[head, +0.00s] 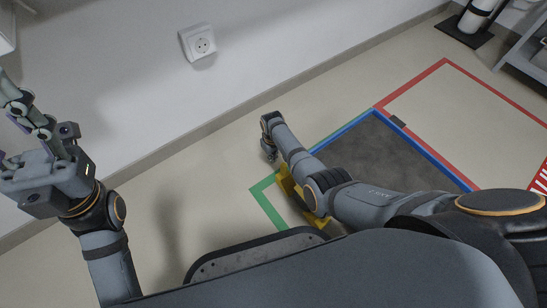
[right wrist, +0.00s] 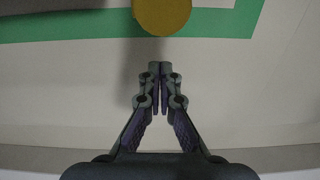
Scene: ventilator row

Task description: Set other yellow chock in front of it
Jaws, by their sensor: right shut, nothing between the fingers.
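A yellow chock (head: 286,184) lies on the floor by the green tape, partly hidden by my right arm in the head view. More yellow shows below the arm, and I cannot tell whether it is the same piece. In the right wrist view a rounded yellow end (right wrist: 162,14) shows at the top, over the green tape. My right gripper (head: 269,156) is shut and empty, with its fingertips (right wrist: 157,68) just short of that yellow end in the picture. My left gripper (head: 22,108) is raised at the left; its finger opening is unclear.
Green tape (head: 265,205) and blue tape (head: 425,149) edge a dark mat (head: 385,155). A red-taped floor area (head: 465,100) lies beyond. A white wall with a socket (head: 198,42) runs along the back. Bare floor is free left of the green tape.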

